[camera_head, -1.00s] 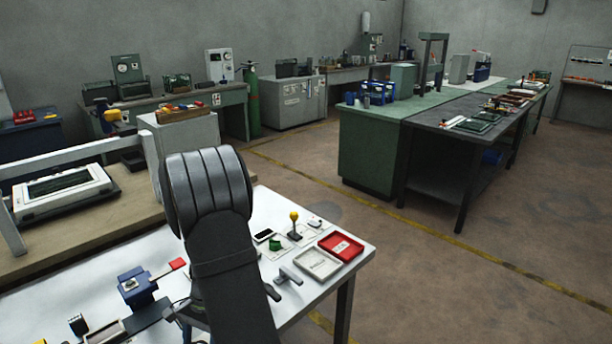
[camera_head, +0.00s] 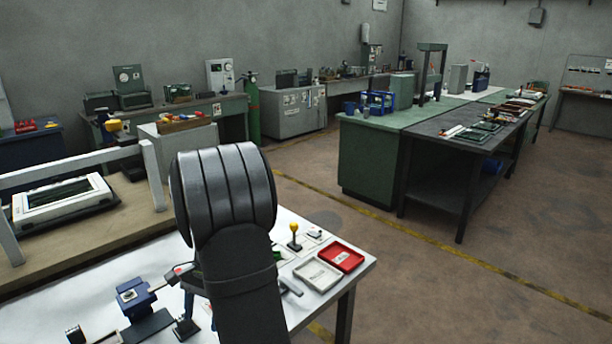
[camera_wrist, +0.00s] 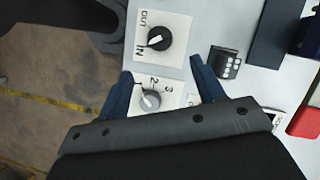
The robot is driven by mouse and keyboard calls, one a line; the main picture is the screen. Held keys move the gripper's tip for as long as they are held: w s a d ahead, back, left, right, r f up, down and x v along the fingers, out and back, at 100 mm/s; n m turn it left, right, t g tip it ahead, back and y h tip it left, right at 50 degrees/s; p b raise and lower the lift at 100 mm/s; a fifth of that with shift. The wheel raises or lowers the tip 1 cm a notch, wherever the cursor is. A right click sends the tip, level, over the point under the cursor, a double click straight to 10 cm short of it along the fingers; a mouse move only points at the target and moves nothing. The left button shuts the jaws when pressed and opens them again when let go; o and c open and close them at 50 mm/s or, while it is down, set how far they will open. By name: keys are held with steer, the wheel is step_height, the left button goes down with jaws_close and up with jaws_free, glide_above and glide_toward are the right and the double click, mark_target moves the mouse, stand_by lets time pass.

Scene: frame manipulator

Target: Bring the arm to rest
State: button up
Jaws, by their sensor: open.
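My gripper (camera_wrist: 164,82) shows in the wrist view as two blue fingers spread apart, with nothing held between them. A grey rotary knob (camera_wrist: 150,100) on a white plate marked 2 and 3 appears between the fingers; whether they touch it cannot be told. A black knob (camera_wrist: 158,40) on a plate marked OUT and IN appears beyond the fingertips. In the head view my dark arm stands upright over the white table (camera_head: 90,290) and hides much of its middle.
A blue vise-like device (camera_head: 135,297) is left of my arm. A red tray (camera_head: 342,257), a white tray (camera_head: 317,275) and a yellow-topped lever (camera_head: 294,232) are on the right. A black rocker switch (camera_wrist: 226,62) is near the right finger. Floor beyond the table is open.

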steer(key=a+v, duration=0.1)
steer(key=v, duration=0.4)
steer(key=x, duration=1.1)
steer(key=d+x, duration=0.1)
steer(key=x, duration=0.4)
steer(key=shift+s+f, duration=0.2)
steer(key=shift+s, duration=0.05)
steer(key=m+y, duration=0.1)
steer(key=m, duration=0.1)
steer(key=shift+d+r+m, duration=0.1)
steer(key=shift+m, duration=0.2)
steer(key=m+t+y, duration=0.1)
steer(key=m, duration=0.3)
steer(key=m+t, duration=0.1)
steer(key=m, duration=0.2)
steer(key=shift+s+m+t+y, duration=0.15)
steer(key=shift+m+t+y, duration=0.15)
steer(key=shift+m+t, duration=0.1)
steer(key=m+t, duration=0.1)
steer(key=m, duration=0.2)
steer(key=shift+m, duration=0.4)
steer(key=shift+n, duration=0.3)
